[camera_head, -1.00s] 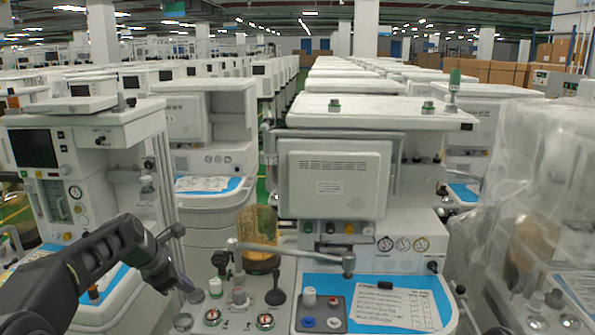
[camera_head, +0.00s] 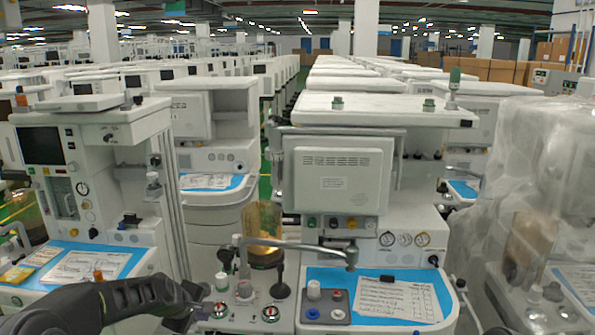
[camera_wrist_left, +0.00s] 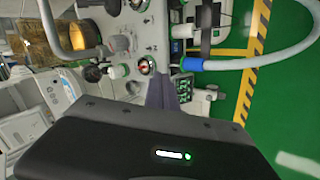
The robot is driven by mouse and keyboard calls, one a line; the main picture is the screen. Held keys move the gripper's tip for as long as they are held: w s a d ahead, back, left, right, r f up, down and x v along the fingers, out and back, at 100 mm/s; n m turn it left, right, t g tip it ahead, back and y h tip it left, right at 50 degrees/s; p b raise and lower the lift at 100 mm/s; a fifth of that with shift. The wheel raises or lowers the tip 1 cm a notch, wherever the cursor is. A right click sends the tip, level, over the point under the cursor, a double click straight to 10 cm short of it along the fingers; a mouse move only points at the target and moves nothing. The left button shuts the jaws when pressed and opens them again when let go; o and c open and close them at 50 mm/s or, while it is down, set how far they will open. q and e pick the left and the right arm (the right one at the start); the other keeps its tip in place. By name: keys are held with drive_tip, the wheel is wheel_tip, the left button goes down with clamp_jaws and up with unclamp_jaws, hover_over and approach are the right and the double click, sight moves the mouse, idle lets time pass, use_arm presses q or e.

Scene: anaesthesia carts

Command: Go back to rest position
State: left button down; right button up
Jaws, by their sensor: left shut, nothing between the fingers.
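My left arm comes in low at the bottom left of the head view, in front of the anaesthesia cart (camera_head: 345,120). My left gripper (camera_head: 196,293) is beside the left edge of this cart's work surface. In the left wrist view, the narrow fingers (camera_wrist_left: 163,95) are together with nothing between them. Contact with the cart cannot be told. The cart's knob panel (camera_head: 240,312) and amber canister (camera_head: 263,235) are to the right of the gripper. The canister also shows in the left wrist view (camera_wrist_left: 72,50). My right gripper is not in view.
A second cart with a screen (camera_head: 40,146) stands at the left. A plastic-wrapped cart (camera_head: 560,170) stands at the right. A bent metal arm (camera_head: 300,244) spans the middle cart's front. In the wrist view, a blue-ended hose (camera_wrist_left: 240,63) hangs over clear green floor (camera_wrist_left: 290,110).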

use_arm(q)
drive_tip(key=s+d+f+m+g, duration=0.1)
drive_tip(key=s+d+f+m, duration=0.35)
drive_tip(key=s+f, duration=0.45)
drive_tip(key=s+d+f+m+g, duration=0.1)
drive_tip(key=s+d+f+m, duration=0.35)
drive_tip(key=s+f, duration=0.55)
drive_tip(key=s+d+f+m+g+h, duration=0.1)
drive_tip(key=s+d+f, duration=0.3)
drive_tip(key=s, duration=0.7)
drive_tip(key=s+d+f+m+g+h, duration=0.1)
drive_tip(key=s+d+f+g, duration=0.2)
drive_tip(key=s, duration=0.8)
wheel_tip(320, 180, down, 2)
drive_tip(key=shift+s+d+f+m+g, duration=0.25)
drive_tip(key=shift+s+d+m+g, duration=0.05)
drive_tip(key=shift+s+d+g, duration=0.1)
drive_tip(key=shift+h, duration=0.3)
